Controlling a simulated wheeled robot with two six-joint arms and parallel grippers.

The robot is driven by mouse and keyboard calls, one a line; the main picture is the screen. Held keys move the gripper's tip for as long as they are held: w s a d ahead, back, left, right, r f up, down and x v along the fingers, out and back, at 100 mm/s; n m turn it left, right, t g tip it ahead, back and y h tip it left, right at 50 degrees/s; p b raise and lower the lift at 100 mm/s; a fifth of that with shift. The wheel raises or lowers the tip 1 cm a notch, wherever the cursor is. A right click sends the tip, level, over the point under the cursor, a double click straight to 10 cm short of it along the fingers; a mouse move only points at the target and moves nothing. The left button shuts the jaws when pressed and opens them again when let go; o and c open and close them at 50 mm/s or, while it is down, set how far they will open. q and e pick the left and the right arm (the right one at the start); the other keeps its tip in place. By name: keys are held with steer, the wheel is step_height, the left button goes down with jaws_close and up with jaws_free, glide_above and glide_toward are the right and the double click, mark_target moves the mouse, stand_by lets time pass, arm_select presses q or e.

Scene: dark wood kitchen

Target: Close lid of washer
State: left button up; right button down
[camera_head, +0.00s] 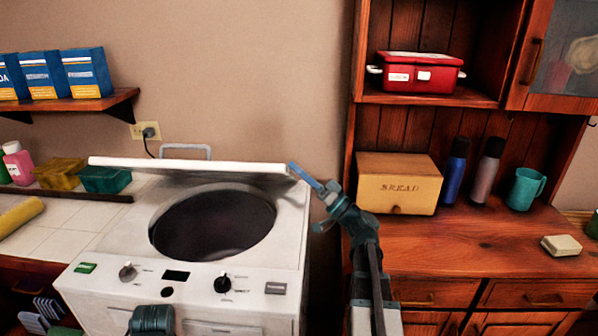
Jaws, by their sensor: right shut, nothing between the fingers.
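The white washer (112,300) stands at lower left, with its dark round drum opening (213,222) uncovered. Its lid (188,165) is open, showing almost edge-on as a thin white slab above the back of the opening. My right gripper (292,168) is shut and empty, its blue fingers pointing up and left at the lid's right end. The fingertips overlap that end in the picture; I cannot tell whether they touch it. A dark teal part of my left arm shows low in front of the washer; its fingers are not in view.
A wooden hutch stands close on the right, with a bread box (398,184), two bottles and a teal mug (525,188). A red container (419,72) sits on its upper shelf. Left of the washer are a tiled counter (50,225), sponges and a wall shelf with blue boxes.

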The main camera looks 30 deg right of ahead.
arm_select(q)
steer(key=shift+w+f+b, duration=0.1)
steer(key=shift+f+b, duration=1.95)
steer(key=shift+f, duration=0.75)
arm_select(e)
steer(key=shift+n+y, duration=0.5)
steer(key=shift+n, duration=0.1)
steer(key=shift+s+a+f, duration=0.25)
steer(key=shift+s+f, duration=0.15)
steer(key=shift+f, duration=0.45)
steer(key=shift+s+a+f, duration=0.25)
steer(key=shift+s+f, duration=0.15)
steer(key=shift+f, duration=0.45)
steer(key=shift+s+a+f, duration=0.25)
steer(key=shift+s+f, duration=0.15)
steer(key=shift+f, duration=0.45)
arm_select(q)
steer(key=shift+f+b, duration=0.8)
arm_select(e)
steer(key=s+d+f, duration=0.1)
steer(key=s+d, duration=0.7)
steer(key=s, duration=0.4)
steer(key=shift+f, duration=0.3)
